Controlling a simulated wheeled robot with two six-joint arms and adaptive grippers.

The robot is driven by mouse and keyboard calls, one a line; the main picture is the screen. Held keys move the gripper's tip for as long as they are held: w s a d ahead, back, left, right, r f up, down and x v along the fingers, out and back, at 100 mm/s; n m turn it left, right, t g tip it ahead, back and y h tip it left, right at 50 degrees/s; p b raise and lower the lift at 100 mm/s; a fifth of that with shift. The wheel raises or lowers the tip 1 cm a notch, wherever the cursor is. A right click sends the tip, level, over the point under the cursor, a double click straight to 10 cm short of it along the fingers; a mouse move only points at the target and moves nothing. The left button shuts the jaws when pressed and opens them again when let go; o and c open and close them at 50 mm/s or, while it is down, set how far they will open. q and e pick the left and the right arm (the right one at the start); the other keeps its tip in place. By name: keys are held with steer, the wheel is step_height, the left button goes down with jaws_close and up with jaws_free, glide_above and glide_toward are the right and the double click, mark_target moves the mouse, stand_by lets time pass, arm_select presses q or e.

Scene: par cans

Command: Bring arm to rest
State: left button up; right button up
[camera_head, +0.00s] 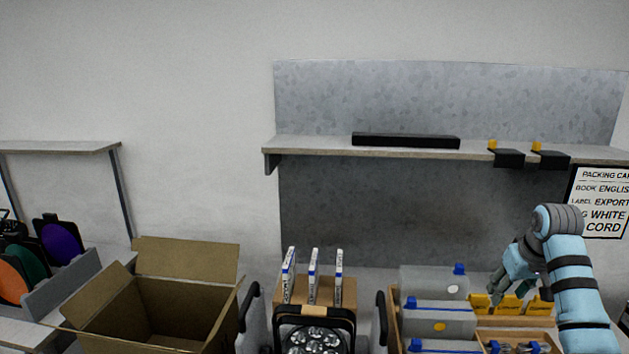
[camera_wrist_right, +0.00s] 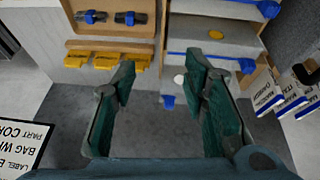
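My right arm comes in from the right in the head view, with its light blue and black links raised over the right end of the bench. My right gripper (camera_head: 512,285) points down and to the left, above the yellow bins (camera_head: 505,304) and beside the grey boxes. In the right wrist view the gripper (camera_wrist_right: 160,72) has its two dark green fingers apart with nothing between them. My left gripper is in neither view.
Grey boxes (camera_head: 440,320) with blue latches stand left of my right gripper. An open cardboard box (camera_head: 170,305) is at the left. A par can (camera_head: 315,338) is at the front middle. A shelf (camera_head: 320,146) runs above; a sign (camera_head: 602,203) hangs right.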

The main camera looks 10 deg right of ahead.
steer(key=s+a+f+n, duration=0.1)
steer(key=s+a+f, duration=0.2)
steer(key=a+f, duration=0.3)
steer(key=s+a+f+n, duration=0.1)
steer(key=s+a+f, duration=0.2)
steer(key=f, duration=0.5)
steer(key=s+a+f+n, duration=0.1)
steer(key=s+a+f, duration=0.35)
steer(key=f, duration=0.25)
steer(key=s+a+f, duration=0.2)
steer(key=s+a, duration=0.4)
steer(key=s, duration=0.5)
steer(key=s+a+f, duration=0.1)
steer(key=s+a, duration=0.5)
steer(key=s, duration=0.4)
step_height(320, 180, down, 20)
steer(key=d+g, duration=0.2)
steer(key=s+f+b, duration=0.1)
steer(key=s+f, duration=1.3)
steer(key=s, duration=0.1)
steer(key=shift+d+g+y, duration=0.4)
